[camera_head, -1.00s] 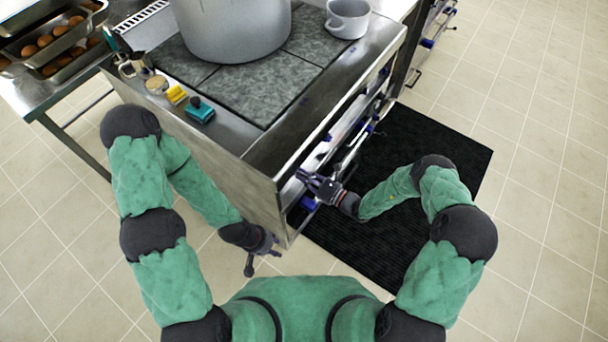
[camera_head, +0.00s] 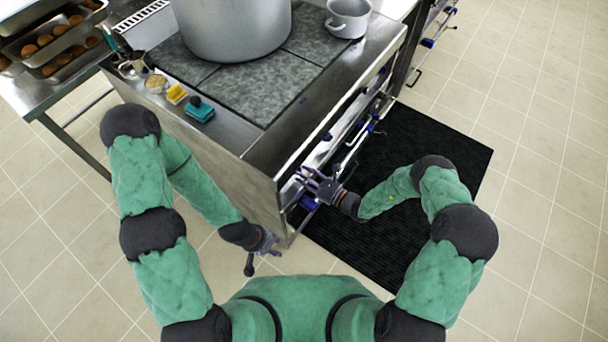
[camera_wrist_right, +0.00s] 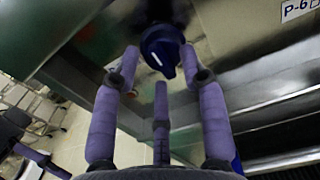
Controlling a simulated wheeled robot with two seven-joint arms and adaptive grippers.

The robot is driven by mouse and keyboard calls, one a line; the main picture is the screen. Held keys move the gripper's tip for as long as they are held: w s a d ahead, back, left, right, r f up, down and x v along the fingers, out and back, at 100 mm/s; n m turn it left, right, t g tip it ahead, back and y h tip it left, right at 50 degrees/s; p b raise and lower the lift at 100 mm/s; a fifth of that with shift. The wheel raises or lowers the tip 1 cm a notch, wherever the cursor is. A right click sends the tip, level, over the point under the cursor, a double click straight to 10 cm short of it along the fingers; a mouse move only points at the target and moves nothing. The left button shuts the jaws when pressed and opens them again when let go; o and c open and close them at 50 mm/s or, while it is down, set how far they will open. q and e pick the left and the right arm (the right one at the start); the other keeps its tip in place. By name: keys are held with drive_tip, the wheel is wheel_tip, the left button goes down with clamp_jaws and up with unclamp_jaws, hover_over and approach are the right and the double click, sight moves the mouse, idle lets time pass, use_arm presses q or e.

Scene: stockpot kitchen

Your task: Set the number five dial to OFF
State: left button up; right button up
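A dark blue dial (camera_wrist_right: 162,50) with a white mark sits on the steel stove front in the right wrist view. The mark is on its lower part, and I cannot read its setting or number. My right gripper (camera_wrist_right: 160,78) has its purple fingers spread, with two reaching toward either side of the dial and one below; contact is unclear. In the head view my right gripper (camera_head: 316,182) is at the stove's front panel, near its near corner, and hides the dial. My left gripper (camera_head: 264,261) hangs with fingers apart and empty beside the stove's near corner.
A label "P-6" (camera_wrist_right: 298,10) is right of the dial. The stove (camera_head: 290,90) carries a large stockpot (camera_head: 235,35) and a smaller pot (camera_head: 347,18). Blue knobs and rails line its front. A black mat (camera_head: 430,150) lies on the floor before it.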

drive_tip(key=v, duration=1.2)
idle(0.6)
drive_tip(key=s+a+f+n+g, duration=0.3)
drive_tip(key=s+a+n+g, duration=0.3)
drive_tip(key=s+g, duration=0.35)
drive_tip(key=s+d+f+n+g+h, duration=0.2)
drive_tip(key=s+n+h, duration=0.2)
drive_tip(key=s+n, duration=0.15)
drive_tip(key=s+d+f+n+g+h, duration=0.2)
drive_tip(key=s+d+n+g+h, duration=0.15)
drive_tip(key=s+n, duration=0.2)
drive_tip(key=w+n+t+h, duration=0.1)
drive_tip(key=n, duration=0.1)
drive_tip(key=w+r+n+t+h, duration=0.1)
drive_tip(key=t, duration=0.1)
drive_tip(key=w+r+n+t+h, duration=0.1)
drive_tip(key=w+n, duration=0.1)
drive_tip(key=shift+a+r+n+t, duration=0.1)
drive_tip(key=shift+a+n+t, duration=0.05)
drive_tip(key=shift+n+t, duration=0.2)
